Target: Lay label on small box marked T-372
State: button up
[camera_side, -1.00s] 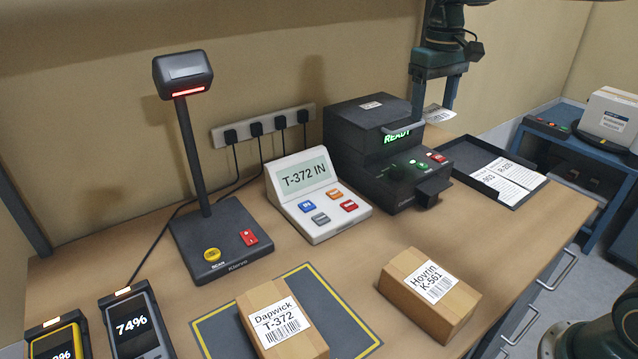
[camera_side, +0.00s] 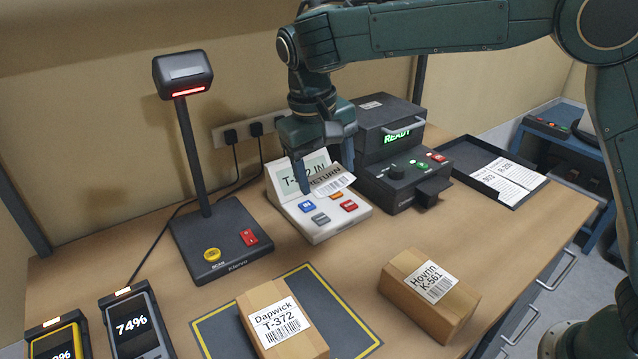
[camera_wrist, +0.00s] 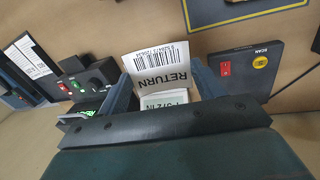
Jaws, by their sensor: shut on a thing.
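My gripper (camera_side: 322,180) is shut on a white label (camera_side: 333,182) printed RETURN with a barcode. The label hangs in the air in front of the T-372 IN display unit (camera_side: 322,228). The wrist view shows the label (camera_wrist: 160,68) between my two fingers. The small box marked Dapwick T-372 (camera_side: 262,297) lies on a grey mat with a yellow border (camera_side: 222,325), at the lower middle of the side view. Its top carries a white address label. My gripper is above and behind this box, apart from it.
A second box marked Hovrin K-561 (camera_side: 413,318) lies to the right. A scanner stand (camera_side: 196,150) rises at left. A printer showing READY (camera_side: 390,160) and a black tray with printed sheets (camera_side: 463,165) stand behind. Handheld devices (camera_side: 135,325) are at the lower left.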

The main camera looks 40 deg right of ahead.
jog(key=s+a+f, duration=0.2)
jog(key=s+a, duration=0.3)
jog(key=a, duration=0.3)
jog(key=s+a+f+h, duration=0.1)
jog(key=s+a+f, duration=0.1)
jog(key=s+a, duration=0.3)
jog(key=a, duration=0.4)
jog(key=shift+s+f, duration=0.2)
jog(key=shift+f, duration=0.15)
jog(key=shift+f, duration=0.1)
jog(key=shift+w+f, duration=0.1)
jog(key=shift+f, duration=3.15)
jog(key=o, duration=0.4)
jog(key=shift+c, duration=0.3)
